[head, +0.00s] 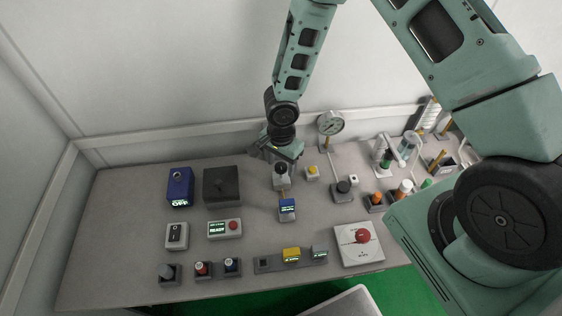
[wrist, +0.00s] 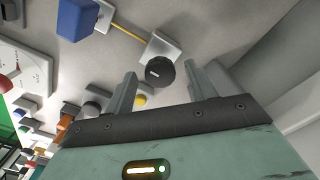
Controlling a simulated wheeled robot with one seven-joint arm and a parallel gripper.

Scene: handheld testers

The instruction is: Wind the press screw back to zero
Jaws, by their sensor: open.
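A round black knob (head: 281,168) on a pale base stands under my gripper, at the back middle of the bench; it appears to be the press screw. In the wrist view the knob (wrist: 160,72) shows a short white mark on top and sits on a white plate. A blue readout box (head: 287,208) stands in front of it, joined by a yellow line; its text is too small to read. My gripper (head: 276,156) points down over the knob, open and empty. In the wrist view its two fingers appear on either side of the knob; contact cannot be told.
A yellow button (head: 312,172) stands close to the right of the knob. A dial gauge (head: 330,123) and another black knob (head: 343,187) are farther right. A dark box (head: 222,186) is to the left. The wall is close behind.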

